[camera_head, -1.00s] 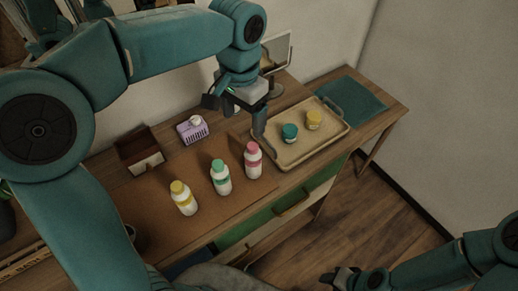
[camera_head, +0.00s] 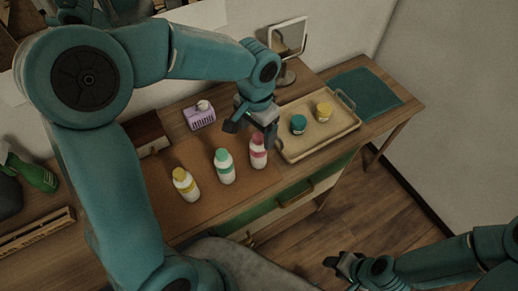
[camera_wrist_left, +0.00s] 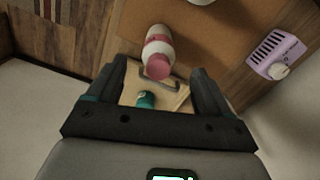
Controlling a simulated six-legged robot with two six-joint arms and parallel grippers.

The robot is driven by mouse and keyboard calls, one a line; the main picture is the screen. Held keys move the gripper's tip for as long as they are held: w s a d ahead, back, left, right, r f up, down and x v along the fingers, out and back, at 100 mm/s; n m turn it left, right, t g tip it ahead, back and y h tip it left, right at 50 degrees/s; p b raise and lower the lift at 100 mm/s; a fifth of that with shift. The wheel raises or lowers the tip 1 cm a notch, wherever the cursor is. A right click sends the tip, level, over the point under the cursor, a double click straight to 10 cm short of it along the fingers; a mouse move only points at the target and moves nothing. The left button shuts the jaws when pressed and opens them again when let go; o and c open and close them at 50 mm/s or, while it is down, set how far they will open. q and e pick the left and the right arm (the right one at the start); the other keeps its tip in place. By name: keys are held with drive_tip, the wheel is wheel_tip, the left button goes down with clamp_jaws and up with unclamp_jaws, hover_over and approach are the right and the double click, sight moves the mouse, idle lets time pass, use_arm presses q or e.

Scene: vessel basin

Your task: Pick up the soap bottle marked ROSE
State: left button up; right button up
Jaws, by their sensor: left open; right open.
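Three white bottles stand upright in a row on a brown mat: one with a yellow cap (camera_head: 185,184), one with a green cap (camera_head: 224,166) and one with a pink cap and pink band (camera_head: 258,153). No label lettering is readable; the pink one best fits ROSE. My left gripper (camera_head: 252,131) is open and empty, just behind and above the pink bottle. In the left wrist view the pink bottle (camera_wrist_left: 158,48) shows just beyond and between the spread fingers, not clasped. My right gripper (camera_head: 341,264) is open, low at the right, away from the table.
A tan tray (camera_head: 297,152) holds a teal jar (camera_head: 298,124) and a yellow-lidded jar (camera_head: 323,111). A purple soap dispenser (camera_head: 199,114), a dark wooden box (camera_head: 149,132) and a mirror (camera_head: 288,38) stand behind. A teal cloth (camera_head: 364,94) lies right. The mat's front is clear.

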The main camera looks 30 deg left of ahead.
sight(258, 137)
use_arm(q)
drive_tip(key=shift+d+f, duration=0.1)
drive_tip(key=shift+f, duration=0.35)
wheel_tip(258, 137, down, 4)
drive_tip(key=shift+r+p, duration=0.2)
drive_tip(key=shift+p, duration=0.35)
drive_tip(key=shift+w+f, duration=0.3)
drive_tip(key=shift+s+r, duration=0.1)
drive_tip(key=shift+s, duration=0.05)
drive_tip(key=shift+s+r, duration=0.1)
drive_tip(key=shift+s, duration=0.05)
drive_tip(key=c, duration=0.4)
clamp_jaws()
